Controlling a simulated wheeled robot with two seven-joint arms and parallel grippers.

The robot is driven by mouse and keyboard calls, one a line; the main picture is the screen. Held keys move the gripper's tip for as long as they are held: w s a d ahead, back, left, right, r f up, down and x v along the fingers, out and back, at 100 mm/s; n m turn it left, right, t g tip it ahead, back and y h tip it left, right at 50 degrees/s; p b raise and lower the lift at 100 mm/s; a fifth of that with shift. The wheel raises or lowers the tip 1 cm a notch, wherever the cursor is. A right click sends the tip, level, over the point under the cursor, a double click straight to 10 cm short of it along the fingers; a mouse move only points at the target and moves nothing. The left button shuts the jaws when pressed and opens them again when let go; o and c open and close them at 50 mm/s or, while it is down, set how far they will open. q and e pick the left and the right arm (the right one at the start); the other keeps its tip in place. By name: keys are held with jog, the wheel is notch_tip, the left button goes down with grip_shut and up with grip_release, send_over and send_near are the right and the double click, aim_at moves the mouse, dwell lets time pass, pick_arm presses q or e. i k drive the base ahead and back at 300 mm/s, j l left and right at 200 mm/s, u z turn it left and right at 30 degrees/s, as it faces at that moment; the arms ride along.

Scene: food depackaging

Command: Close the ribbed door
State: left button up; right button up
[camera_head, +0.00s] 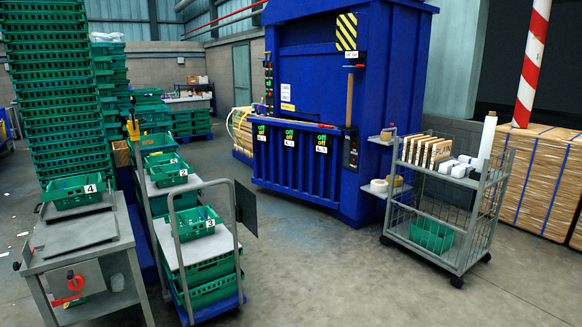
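The ribbed door (298,171) is the blue, vertically ribbed lower front panel of the large blue baler (383,100) in the middle of the head view. Several black tags with green "off" lettering and numbered white labels hang along its top edge. Neither of my grippers is in view.
A grey wire cart (455,215) with boxes and rolls stands right of the baler. Trolleys with green crates (205,260) and a grey steel table (80,240) stand at front left. Concrete floor (325,265) is clear between the trolleys and the cart.

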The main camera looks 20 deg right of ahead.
aim_at(300, 172)
jog(key=i+l+z, duration=0.35)
jog(key=i, duration=0.15)
jog(key=i+l+z, duration=0.15)
jog(key=i+z, duration=0.15)
jog(key=i, duration=0.2)
jog(key=i+l+z, duration=0.1)
jog(key=i+z, duration=0.2)
jog(key=i, duration=2.35)
jog(key=i+j+u, duration=0.1)
jog(key=i+u, duration=0.2)
jog(key=i, duration=0.25)
jog(key=i+u, duration=0.25)
jog(key=i, duration=0.25)
jog(key=i+l+u, duration=0.1)
jog(key=i+u, duration=0.2)
jog(key=i, duration=0.25)
jog(key=i+l+u, duration=0.3)
jog(key=i, duration=0.2)
jog(key=i+u, duration=0.1)
jog(key=i, duration=1.6)
jog(key=i+l+u, duration=0.15)
jog(key=i, duration=0.65)
